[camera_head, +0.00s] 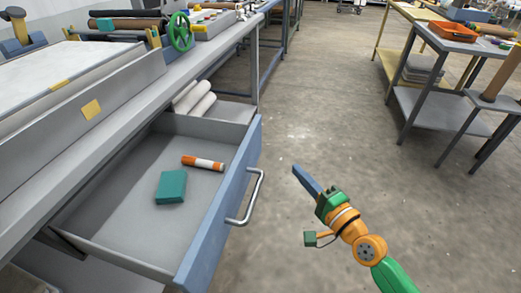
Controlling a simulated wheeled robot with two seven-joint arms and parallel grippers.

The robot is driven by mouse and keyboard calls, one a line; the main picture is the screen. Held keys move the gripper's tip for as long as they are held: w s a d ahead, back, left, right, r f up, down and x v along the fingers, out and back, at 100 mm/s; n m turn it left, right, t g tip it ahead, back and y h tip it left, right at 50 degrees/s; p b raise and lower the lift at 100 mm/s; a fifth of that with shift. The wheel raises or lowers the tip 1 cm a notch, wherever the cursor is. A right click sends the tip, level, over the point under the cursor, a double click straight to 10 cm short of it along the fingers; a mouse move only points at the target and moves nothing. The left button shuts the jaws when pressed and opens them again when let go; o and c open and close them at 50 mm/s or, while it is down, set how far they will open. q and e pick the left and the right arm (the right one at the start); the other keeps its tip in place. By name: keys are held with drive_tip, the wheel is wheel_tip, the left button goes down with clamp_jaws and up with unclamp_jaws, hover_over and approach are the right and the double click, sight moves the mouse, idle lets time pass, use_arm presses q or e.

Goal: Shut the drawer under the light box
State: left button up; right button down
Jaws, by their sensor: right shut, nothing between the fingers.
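The drawer (214,222) has a blue front and grey inside, and stands pulled out from under the bench. Its silver bar handle (251,196) is on the outer face. Inside lie a teal block (171,187) and an orange-and-white cylinder (203,163). Above the drawer, the light box (85,97) has a pale top and a grey side with yellow patches. My right gripper (296,171) is shut and empty, out over the floor to the right of the drawer front, apart from the handle. My left gripper is not in view.
White rolls (194,98) lie on a shelf behind the drawer. A green handwheel (180,31) stands on the bench further back. A grey table (442,99) with an orange tray (454,32) is at the right. The floor between is clear.

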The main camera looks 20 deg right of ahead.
drive_tip(key=w+a, duration=0.1)
drive_tip(key=w, duration=0.2)
drive_tip(key=w+a, duration=0.2)
drive_tip(key=w, duration=0.1)
drive_tip(key=w+a+p, duration=0.1)
drive_tip(key=w, duration=0.2)
drive_tip(key=shift+w+a+r, duration=0.1)
drive_tip(key=shift+w+a, duration=0.05)
drive_tip(key=shift+w, duration=0.25)
drive_tip(key=shift+w+a, duration=0.25)
drive_tip(key=shift+a, duration=0.1)
